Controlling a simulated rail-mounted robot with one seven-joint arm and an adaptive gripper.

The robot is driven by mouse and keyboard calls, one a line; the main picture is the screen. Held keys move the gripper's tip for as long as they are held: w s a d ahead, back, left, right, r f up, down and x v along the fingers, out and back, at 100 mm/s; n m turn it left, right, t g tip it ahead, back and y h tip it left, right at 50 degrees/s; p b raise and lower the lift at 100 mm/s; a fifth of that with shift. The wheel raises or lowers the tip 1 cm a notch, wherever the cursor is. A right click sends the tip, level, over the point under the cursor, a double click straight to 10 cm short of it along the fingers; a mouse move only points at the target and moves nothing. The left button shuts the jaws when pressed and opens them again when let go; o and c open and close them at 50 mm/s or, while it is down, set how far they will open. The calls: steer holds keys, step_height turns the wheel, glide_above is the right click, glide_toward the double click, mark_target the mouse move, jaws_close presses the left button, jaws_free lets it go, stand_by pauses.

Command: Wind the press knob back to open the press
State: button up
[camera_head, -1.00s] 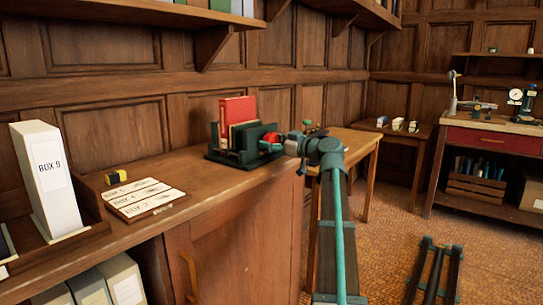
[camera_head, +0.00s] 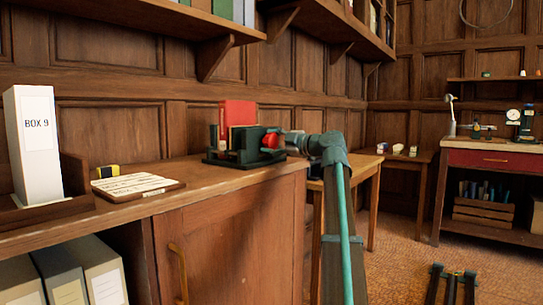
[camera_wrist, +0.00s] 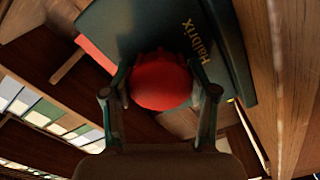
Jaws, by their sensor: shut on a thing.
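The press (camera_head: 238,154) is a dark green frame near the right end of the wooden counter, with a red book (camera_head: 237,115) upright in it. The red press knob (camera_wrist: 160,82) fills the middle of the wrist view, in front of a dark green press plate (camera_wrist: 190,30) lettered "Halbrix". My gripper (camera_wrist: 160,95) has one finger on each side of the knob and is shut on it. In the head view my gripper (camera_head: 281,141) reaches the press from the right, and the knob is partly hidden by it.
A BOX 9 file (camera_head: 36,145) stands in a tray at the left. A label board (camera_head: 137,185) and a yellow-black item (camera_head: 108,171) lie on the counter (camera_head: 190,177). A shelf (camera_head: 150,22) runs above.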

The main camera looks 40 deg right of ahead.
steer(key=shift+f+n, duration=0.1)
steer(key=shift+n, duration=0.2)
steer(key=shift+f+n+b, duration=0.1)
steer(key=shift+n+b, duration=0.3)
steer(key=shift+b, duration=0.4)
steer(key=shift+r+n, duration=0.25)
steer(key=shift+n, duration=0.25)
steer(key=n, duration=0.5)
steer(key=o, duration=1.2)
steer(key=shift+c, duration=0.2)
steer(key=shift+p, duration=0.35)
